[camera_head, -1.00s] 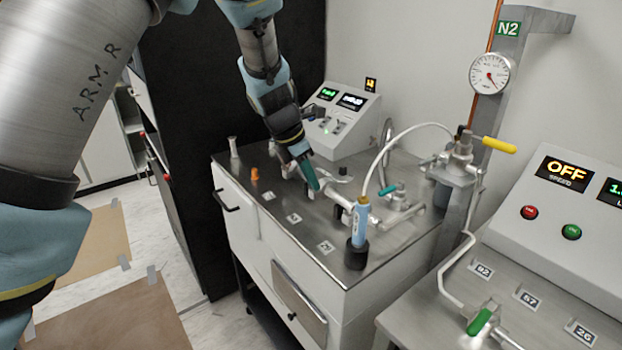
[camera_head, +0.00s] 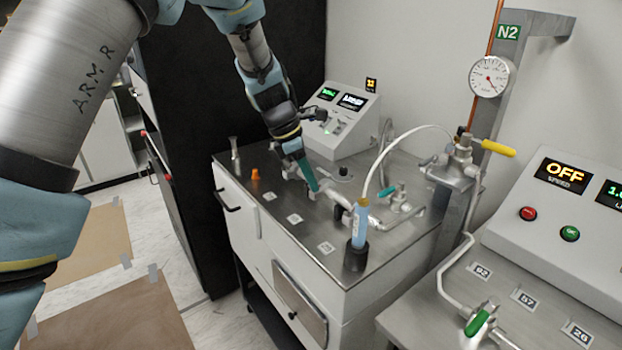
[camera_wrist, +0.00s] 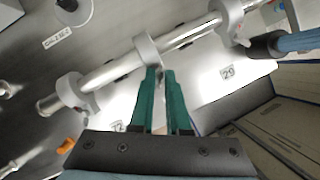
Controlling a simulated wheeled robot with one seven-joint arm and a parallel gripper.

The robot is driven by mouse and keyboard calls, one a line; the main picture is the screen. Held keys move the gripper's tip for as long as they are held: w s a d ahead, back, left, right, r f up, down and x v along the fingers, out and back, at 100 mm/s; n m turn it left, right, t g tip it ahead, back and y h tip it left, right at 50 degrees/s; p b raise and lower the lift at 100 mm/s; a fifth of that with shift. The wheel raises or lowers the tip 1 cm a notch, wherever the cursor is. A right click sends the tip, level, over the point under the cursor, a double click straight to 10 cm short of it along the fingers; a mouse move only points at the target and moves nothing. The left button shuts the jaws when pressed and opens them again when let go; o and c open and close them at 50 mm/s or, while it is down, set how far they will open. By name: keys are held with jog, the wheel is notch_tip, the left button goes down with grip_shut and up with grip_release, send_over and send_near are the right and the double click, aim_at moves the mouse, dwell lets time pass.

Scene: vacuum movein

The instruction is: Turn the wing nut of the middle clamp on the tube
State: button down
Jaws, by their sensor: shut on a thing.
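The metal tube (camera_wrist: 108,72) runs diagonally across the wrist view, with several ring clamps around it. The middle clamp (camera_wrist: 146,47) is a pale ring directly ahead of my fingertips. Its wing nut is mostly hidden between the green fingers of my gripper (camera_wrist: 160,75). My gripper is shut on the wing nut, with the fingers nearly together at the tips. Another clamp (camera_wrist: 71,91) is to the left and a third clamp (camera_wrist: 232,18) is at the upper right. In the head view, my gripper (camera_head: 313,188) reaches down to the tube on the steel bench top.
A blue-bodied cylinder (camera_head: 360,225) stands in a black holder near the bench's front corner. An orange piece (camera_head: 255,174) sits on the left. A control box (camera_head: 340,120) stands behind. A teal-handled valve (camera_head: 387,190) is right of the gripper.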

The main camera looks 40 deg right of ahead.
jog(key=c, duration=0.9)
grip_release()
jog(key=b+v, duration=0.2)
jog(key=v, duration=0.8)
jog(key=shift+w+a+r, duration=0.1)
jog(key=shift+a+r, duration=0.05)
jog(key=shift+r, duration=0.2)
jog(key=shift+c, duration=0.3)
